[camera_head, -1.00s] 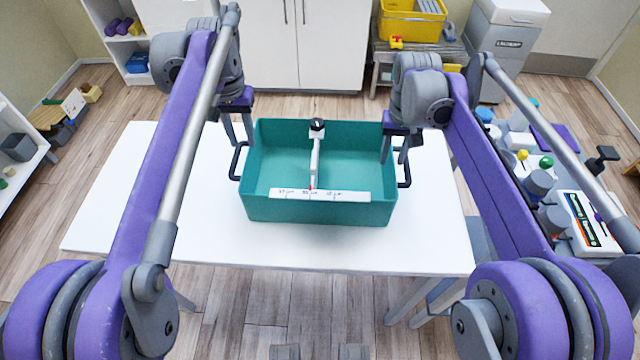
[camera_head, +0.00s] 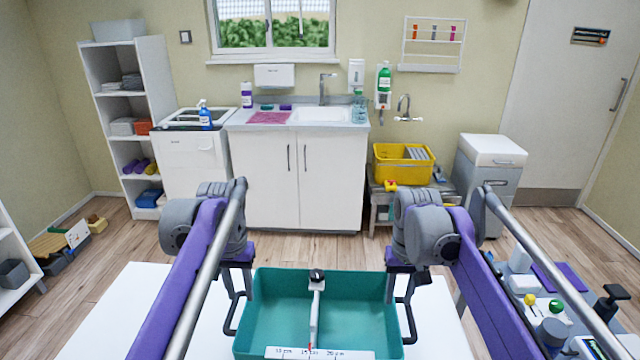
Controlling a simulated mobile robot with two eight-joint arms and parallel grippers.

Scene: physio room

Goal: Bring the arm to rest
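My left gripper (camera_head: 238,284) points down at the left end of a teal crate (camera_head: 367,318), by its dark left handle (camera_head: 233,318). Its two fingers look spread. My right gripper (camera_head: 404,284) points down at the crate's right end, by the right handle (camera_head: 410,322). Its fingers also look apart, though the arm partly hides them. The crate stands on a white table (camera_head: 128,310). A white and black tool (camera_head: 316,300) lies in it, and a white strip with centimetre marks (camera_head: 318,353) is on its near side.
Beyond the table are a white sink cabinet (camera_head: 330,180), a yellow bin (camera_head: 385,165) on a low stand and a white shelf unit (camera_head: 92,75). A cluttered trolley with several items, including a purple pad (camera_head: 558,277), stands at the right. Wooden floor (camera_head: 108,240) is free behind the table.

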